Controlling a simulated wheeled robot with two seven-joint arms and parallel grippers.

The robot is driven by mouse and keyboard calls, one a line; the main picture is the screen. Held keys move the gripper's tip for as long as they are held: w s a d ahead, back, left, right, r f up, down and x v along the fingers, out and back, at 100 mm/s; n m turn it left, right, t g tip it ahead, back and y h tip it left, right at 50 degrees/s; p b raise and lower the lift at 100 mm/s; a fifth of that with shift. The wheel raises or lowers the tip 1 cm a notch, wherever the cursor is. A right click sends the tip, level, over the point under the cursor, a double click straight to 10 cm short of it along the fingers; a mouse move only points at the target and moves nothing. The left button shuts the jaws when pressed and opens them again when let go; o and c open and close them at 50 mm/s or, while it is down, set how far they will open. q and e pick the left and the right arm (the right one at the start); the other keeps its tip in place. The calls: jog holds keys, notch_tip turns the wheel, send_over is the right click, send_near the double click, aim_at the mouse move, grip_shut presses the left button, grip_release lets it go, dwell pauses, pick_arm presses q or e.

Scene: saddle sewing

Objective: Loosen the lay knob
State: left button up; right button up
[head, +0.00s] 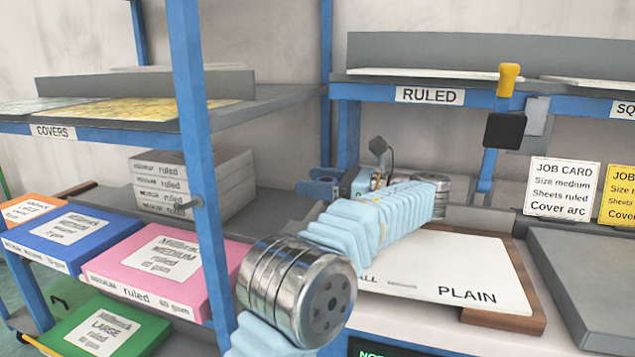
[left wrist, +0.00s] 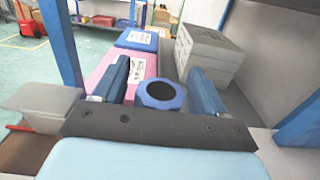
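My left gripper (head: 325,187) reaches from the light blue arm toward the blue post and points left. In the left wrist view its two blue fingers (left wrist: 162,88) stand apart. A round, faceted blue piece with a dark centre (left wrist: 162,95) shows between them. I cannot tell for sure whether it is the lay knob or whether the fingers touch it. A small dark knob (head: 190,203) sits on the blue post in the head view. A yellow handle (head: 509,78) with a black block below it is at the ruled shelf. My right gripper is not in view.
Blue posts (head: 190,110) and shelves surround the gripper. A stack of grey boxes (head: 195,185), a pink box (head: 165,262) and a blue box (head: 75,235) stand to the left. A white PLAIN board (head: 450,260) and a dark grey tray (head: 590,265) lie to the right.

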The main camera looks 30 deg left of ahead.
pick_arm(q)
jog(key=v, duration=1.3)
jog(key=shift+w+d, duration=0.15)
jog(key=shift+d, duration=0.2)
